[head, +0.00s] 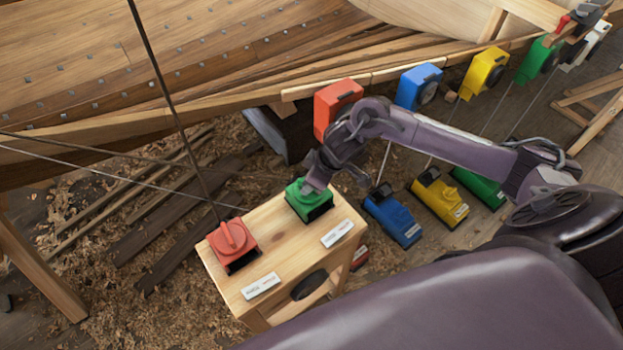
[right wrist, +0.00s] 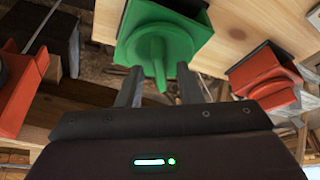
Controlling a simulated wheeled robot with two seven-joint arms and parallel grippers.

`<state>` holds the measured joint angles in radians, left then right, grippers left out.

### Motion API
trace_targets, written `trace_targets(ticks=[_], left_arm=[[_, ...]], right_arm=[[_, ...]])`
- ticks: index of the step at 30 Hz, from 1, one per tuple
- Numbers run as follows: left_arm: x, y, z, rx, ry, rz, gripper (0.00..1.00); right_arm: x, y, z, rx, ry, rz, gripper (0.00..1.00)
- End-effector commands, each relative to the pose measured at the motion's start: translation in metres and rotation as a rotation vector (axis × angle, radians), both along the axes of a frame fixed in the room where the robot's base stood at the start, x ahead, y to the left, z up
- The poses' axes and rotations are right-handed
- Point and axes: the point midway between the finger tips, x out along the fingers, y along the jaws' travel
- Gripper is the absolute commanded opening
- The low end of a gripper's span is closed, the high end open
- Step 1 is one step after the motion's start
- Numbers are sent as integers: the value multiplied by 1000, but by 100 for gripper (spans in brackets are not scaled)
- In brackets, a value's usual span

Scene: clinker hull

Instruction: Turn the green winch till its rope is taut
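The green winch (head: 309,203) sits on the wooden bench (head: 285,243), at its far right end. My right gripper (head: 317,178) reaches down over it from the right and hides part of its top. In the right wrist view the green winch (right wrist: 160,25) has a tapered green handle (right wrist: 157,62) standing between my two fingers (right wrist: 159,88). The fingers are apart, with a gap on each side of the handle. A thin pale line (head: 120,178) runs from the left towards the bench; I cannot tell whether it joins the green winch. My left gripper is not in view.
A red winch (head: 232,243) stands on the bench left of the green one, with a dark rope (head: 165,85) rising from it. White labels (head: 261,286) lie along the bench front. The planked hull (head: 180,65) fills the back.

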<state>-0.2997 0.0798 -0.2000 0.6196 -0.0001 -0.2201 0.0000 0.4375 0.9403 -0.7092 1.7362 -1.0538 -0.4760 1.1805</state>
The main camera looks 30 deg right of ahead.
Motion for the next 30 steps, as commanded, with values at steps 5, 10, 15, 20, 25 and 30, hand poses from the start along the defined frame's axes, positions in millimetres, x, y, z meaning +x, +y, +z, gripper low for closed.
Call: trace_targets(ticks=[5, 10, 15, 20, 25, 30], left_arm=[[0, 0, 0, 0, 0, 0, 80], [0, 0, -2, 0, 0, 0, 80], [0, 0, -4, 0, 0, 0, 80], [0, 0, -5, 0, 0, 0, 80], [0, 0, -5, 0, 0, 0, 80], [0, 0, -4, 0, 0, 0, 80]], right_arm=[[-1, -1, 3, 0, 0, 1, 33], [-8, -7, 25, -2, -3, 2, 33], [-17, -14, 51, -2, -3, 2, 33], [-22, -17, 68, -1, 0, 2, 33], [-24, -19, 72, 0, 0, -1, 33], [-24, -19, 72, 0, 0, 0, 33]])
